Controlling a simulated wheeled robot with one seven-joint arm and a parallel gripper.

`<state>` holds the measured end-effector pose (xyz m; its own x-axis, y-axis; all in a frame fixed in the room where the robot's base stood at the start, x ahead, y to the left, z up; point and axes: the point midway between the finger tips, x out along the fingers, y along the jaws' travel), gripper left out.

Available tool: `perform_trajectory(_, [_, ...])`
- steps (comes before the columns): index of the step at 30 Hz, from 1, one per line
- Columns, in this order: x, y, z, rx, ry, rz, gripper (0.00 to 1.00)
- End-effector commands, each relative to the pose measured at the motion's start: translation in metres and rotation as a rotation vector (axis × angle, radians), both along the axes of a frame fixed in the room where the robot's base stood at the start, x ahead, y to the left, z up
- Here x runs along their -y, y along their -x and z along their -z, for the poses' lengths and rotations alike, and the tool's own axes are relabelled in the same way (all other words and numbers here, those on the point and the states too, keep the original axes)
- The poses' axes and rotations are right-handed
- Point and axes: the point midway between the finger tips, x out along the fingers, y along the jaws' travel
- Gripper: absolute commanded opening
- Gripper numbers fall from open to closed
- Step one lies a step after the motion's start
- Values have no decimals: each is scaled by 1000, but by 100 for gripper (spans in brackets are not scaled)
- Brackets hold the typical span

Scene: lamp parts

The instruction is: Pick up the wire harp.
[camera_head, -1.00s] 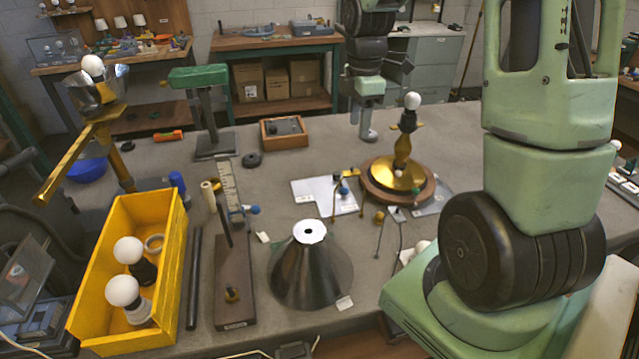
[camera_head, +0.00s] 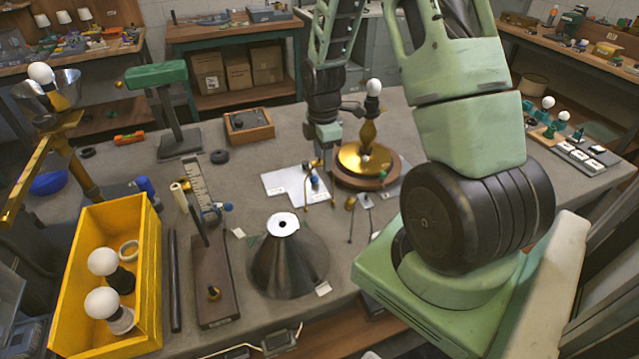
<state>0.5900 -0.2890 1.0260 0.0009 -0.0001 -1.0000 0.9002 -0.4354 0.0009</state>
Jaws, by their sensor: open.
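A thin brass-coloured wire piece (camera_head: 333,197), which looks like the wire harp, stands by the white sheet just below and in front of the gripper. Its upper part is hard to make out against the gripper and a small blue ball. I cannot tell whether the fingers are around it or only near it.
The brass lamp base (camera_head: 368,158) with a bulb stands close right of my gripper. A dark cone shade (camera_head: 288,262) stands in front. Thin dark wires (camera_head: 350,222) rise right of the harp. A yellow bin (camera_head: 150,290) with bulbs and a green-topped stand (camera_head: 155,76) are left.

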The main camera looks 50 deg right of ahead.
Motion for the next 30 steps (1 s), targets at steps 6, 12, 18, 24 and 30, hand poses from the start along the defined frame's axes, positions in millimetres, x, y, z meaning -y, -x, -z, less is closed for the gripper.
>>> perform_trajectory(6, [0, -1, 23, -6, -2, -2, 45])
perform_trajectory(12, [0, -2, 43, -2, 0, 0, 45])
perform_trajectory(18, [0, -2, 47, -1, 0, -1, 45])
perform_trajectory(24, [0, -2, 47, -1, 0, 0, 15])
perform_trajectory(30, [0, -2, 46, -1, 0, 0, 0])
